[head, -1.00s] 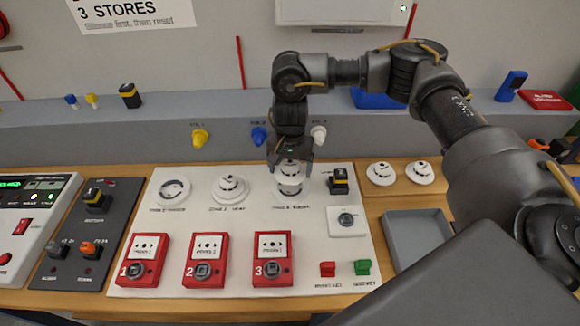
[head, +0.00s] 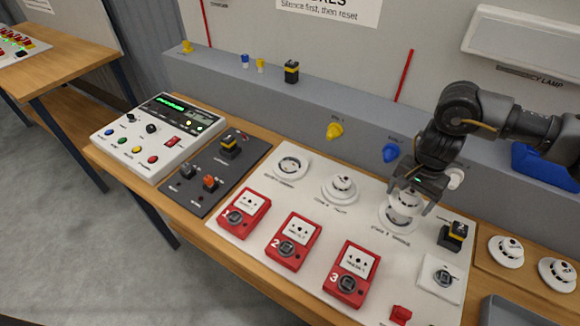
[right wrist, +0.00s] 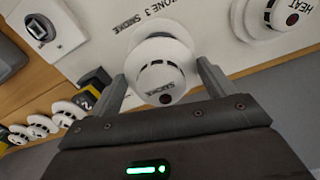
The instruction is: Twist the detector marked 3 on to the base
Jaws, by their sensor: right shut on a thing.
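The white detector (head: 407,201), with SMOKE lettered on its face in the right wrist view (right wrist: 160,82), is between the fingers of my right gripper (head: 412,194). My right gripper is shut on it. The detector is over the round white base (head: 392,219) at the Zone 3 smoke position. The base's rim shows behind it in the right wrist view (right wrist: 158,42). I cannot tell whether the detector is fully seated on the base. No number 3 is readable on the detector. My left gripper is not in view.
A yellow-black block (head: 453,236) stands close on the right. Two loose detectors (head: 506,251) lie farther right. Red call points (head: 350,272) line the front.

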